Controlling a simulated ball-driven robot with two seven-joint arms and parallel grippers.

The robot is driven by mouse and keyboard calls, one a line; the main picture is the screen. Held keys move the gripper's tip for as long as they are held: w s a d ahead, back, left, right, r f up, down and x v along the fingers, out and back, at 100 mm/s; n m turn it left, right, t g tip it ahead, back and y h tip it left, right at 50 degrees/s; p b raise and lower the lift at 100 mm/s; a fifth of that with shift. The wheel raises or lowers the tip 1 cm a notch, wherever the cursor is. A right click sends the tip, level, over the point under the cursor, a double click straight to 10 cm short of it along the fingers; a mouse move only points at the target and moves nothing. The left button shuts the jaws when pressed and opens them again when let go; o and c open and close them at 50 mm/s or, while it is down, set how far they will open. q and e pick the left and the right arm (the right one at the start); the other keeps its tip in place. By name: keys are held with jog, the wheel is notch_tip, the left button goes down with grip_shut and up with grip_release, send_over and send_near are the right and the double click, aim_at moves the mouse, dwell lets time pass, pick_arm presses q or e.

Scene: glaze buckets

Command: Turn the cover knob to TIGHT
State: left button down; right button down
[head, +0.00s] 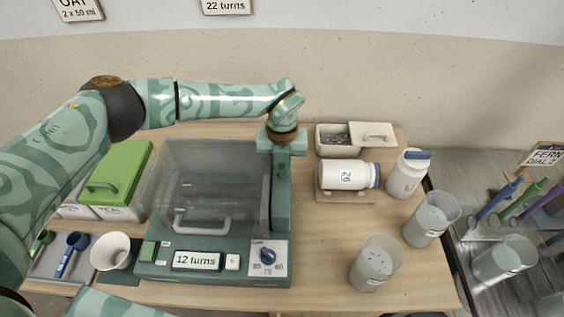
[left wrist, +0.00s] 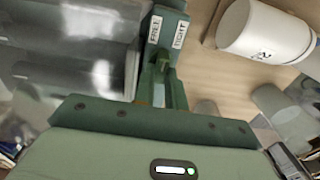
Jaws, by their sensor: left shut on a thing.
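The green machine (head: 213,272) has a clear cover (head: 213,170) with a grey handle, lying down over its tray. A green post (head: 281,200) stands at its right side. My left gripper (head: 283,138) is at the top of this post, and my wrist hides most of the cover knob there. In the left wrist view the gripper (left wrist: 165,85) is shut on a narrow green piece, the cover knob, between two white labels (left wrist: 180,32) on the post. My right gripper is not in view.
A dial panel (head: 267,258) and a "12 turns" display (head: 197,261) are on the machine's front. A white bottle (head: 344,174) lies right of the post; another (head: 407,174) stands beyond. Clear cups (head: 374,264) stand at right. A green-lidded box (head: 116,172) is left.

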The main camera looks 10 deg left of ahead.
pick_arm(q)
jog(key=c, duration=1.7)
grip_release()
